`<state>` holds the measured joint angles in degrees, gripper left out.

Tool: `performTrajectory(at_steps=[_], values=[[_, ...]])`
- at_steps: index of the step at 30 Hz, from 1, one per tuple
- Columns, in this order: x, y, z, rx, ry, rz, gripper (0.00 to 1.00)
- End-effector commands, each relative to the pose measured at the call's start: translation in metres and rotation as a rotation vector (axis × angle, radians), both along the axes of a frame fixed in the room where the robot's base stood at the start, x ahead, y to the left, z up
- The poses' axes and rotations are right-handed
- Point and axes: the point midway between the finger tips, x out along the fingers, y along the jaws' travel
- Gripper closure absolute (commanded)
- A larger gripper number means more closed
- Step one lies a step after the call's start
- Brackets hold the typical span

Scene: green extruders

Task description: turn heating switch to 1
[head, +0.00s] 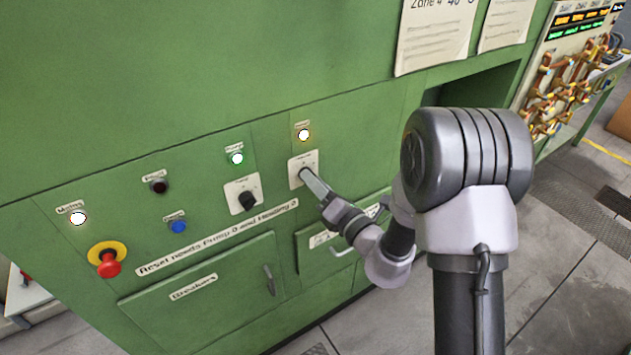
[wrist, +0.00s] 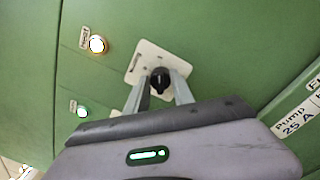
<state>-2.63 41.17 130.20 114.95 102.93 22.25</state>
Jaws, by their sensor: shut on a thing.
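The heating switch is a black rotary knob (wrist: 160,79) on a white plate (head: 297,165), on the right part of the green panel. In the head view the knob is mostly hidden by my gripper (head: 308,173). In the wrist view my gripper (wrist: 160,88) has one finger on each side of the knob and is shut on it. The exact setting of the knob cannot be read. A lit amber lamp (head: 304,134) sits above the plate; it also shows in the wrist view (wrist: 97,44).
Left of the heating switch is a second black switch (head: 248,200) below a lit green lamp (head: 236,158). Further left are a blue button (head: 178,226), a dark lamp (head: 158,186), a lit white lamp (head: 78,217) and a red emergency button (head: 109,264). A breakers door (head: 205,300) is below.

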Motion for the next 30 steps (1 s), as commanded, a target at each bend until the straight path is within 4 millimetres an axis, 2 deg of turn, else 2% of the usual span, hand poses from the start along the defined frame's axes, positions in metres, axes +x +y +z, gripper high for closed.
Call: performTrajectory(at_steps=[3,4,7,16,20,23,27,30], values=[[0.0,0.0,0.001,0.001,-0.002,0.001,1.0],[0.0,0.0,0.001,0.001,-0.002,0.001,0.69],[0.0,0.0,0.001,0.0,-0.002,0.0,0.49],[0.0,0.0,0.0,-0.001,-0.001,0.0,0.49],[-0.011,-0.009,-0.001,-0.001,0.0,-0.002,0.49],[-0.032,-0.025,-0.003,0.0,0.003,-0.005,0.49],[-0.072,-0.054,-0.005,0.001,0.003,-0.007,0.49],[-0.099,-0.073,0.001,0.005,0.009,-0.008,0.49]])
